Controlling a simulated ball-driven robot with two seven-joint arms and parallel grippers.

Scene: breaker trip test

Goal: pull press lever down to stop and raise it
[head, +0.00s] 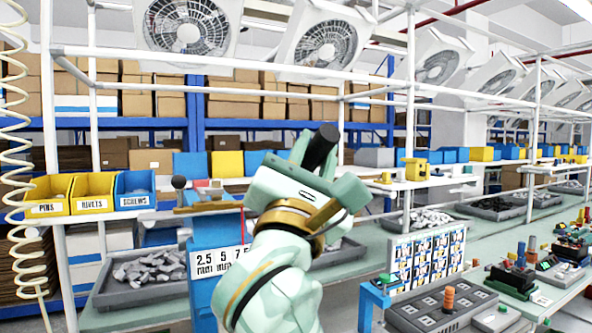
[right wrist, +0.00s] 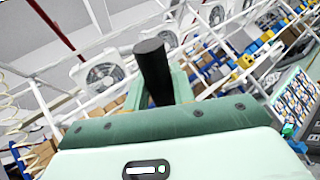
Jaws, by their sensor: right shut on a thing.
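A blue press (head: 214,262) with a white label reading 2.5, 5 and 7.5 stands left of centre in the head view, partly behind my right arm. My right gripper (head: 312,160) is raised to the right of the press, shut on a black cylindrical lever grip (head: 322,143). The grip sticks up out of the fingers at a tilt; it also shows in the right wrist view (right wrist: 153,72). The gripper and my arm hide where the lever joins the press. My left gripper is not in view.
Yellow and blue bins (head: 92,192) for pins, rivets and screws are at the left. A dark socketed block (head: 440,309) and a picture board (head: 427,257) stand at the right.

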